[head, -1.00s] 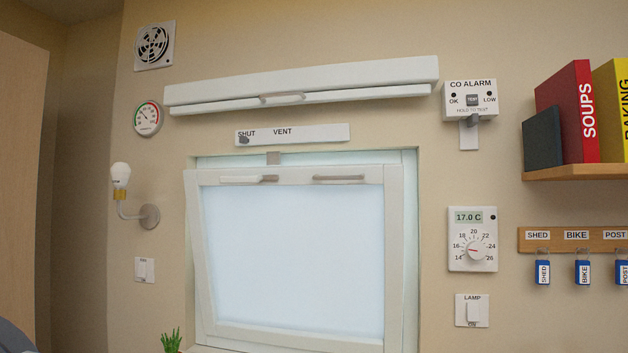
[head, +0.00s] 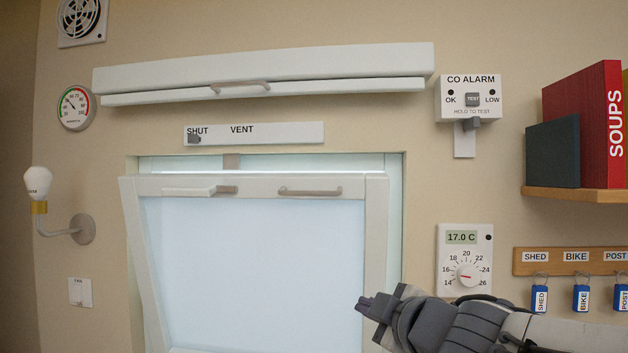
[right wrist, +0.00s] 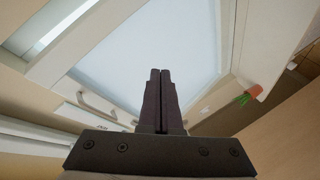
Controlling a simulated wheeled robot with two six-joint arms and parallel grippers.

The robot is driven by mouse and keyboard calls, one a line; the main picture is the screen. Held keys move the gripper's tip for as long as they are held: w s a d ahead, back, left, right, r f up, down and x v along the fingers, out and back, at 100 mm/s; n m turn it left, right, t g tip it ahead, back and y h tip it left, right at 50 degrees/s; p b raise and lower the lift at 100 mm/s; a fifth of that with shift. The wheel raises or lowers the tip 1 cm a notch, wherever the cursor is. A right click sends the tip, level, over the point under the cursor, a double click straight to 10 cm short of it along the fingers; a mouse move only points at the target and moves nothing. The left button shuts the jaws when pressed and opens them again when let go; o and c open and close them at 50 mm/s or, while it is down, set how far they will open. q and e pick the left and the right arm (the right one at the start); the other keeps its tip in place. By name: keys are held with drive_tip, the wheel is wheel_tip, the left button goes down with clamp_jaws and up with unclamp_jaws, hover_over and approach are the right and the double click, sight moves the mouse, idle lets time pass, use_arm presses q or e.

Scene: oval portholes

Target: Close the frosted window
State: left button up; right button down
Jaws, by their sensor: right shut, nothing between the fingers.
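The frosted window (head: 255,265) has a white frame and pale panes. It is tilted inward at the top, with a gap between its top rail and the wall opening. Its top rail carries a handle bar (head: 310,191) and a grey-tipped lever (head: 226,189). My right gripper (head: 365,304) is shut and empty, in front of the window's lower right side. In the right wrist view its fingers (right wrist: 160,100) are together, with the frosted pane (right wrist: 150,55) and the handle bar (right wrist: 97,105) beyond. My left gripper is not in view.
A white roller or blind housing (head: 265,75) with a handle is above the window. A SHUT/VENT slider (head: 255,133) sits between them. The CO alarm (head: 468,98) and thermostat (head: 465,260) are at the right. A wall lamp (head: 60,205) is at the left.

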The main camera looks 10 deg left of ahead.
wheel_tip(320, 180, up, 17)
drive_tip(key=s+a+n+y+p, duration=0.2)
drive_tip(key=n+y+p, duration=0.3)
drive_tip(key=n, duration=0.6)
drive_tip(key=shift+g+y, duration=0.4)
drive_tip(key=shift+y, duration=0.2)
drive_tip(key=x, duration=0.4)
drive_tip(key=p+x, duration=0.1)
drive_tip(key=x, duration=0.3)
drive_tip(key=w+d+p+x, duration=0.1)
drive_tip(key=x, duration=0.3)
drive_tip(key=shift+w, duration=0.55)
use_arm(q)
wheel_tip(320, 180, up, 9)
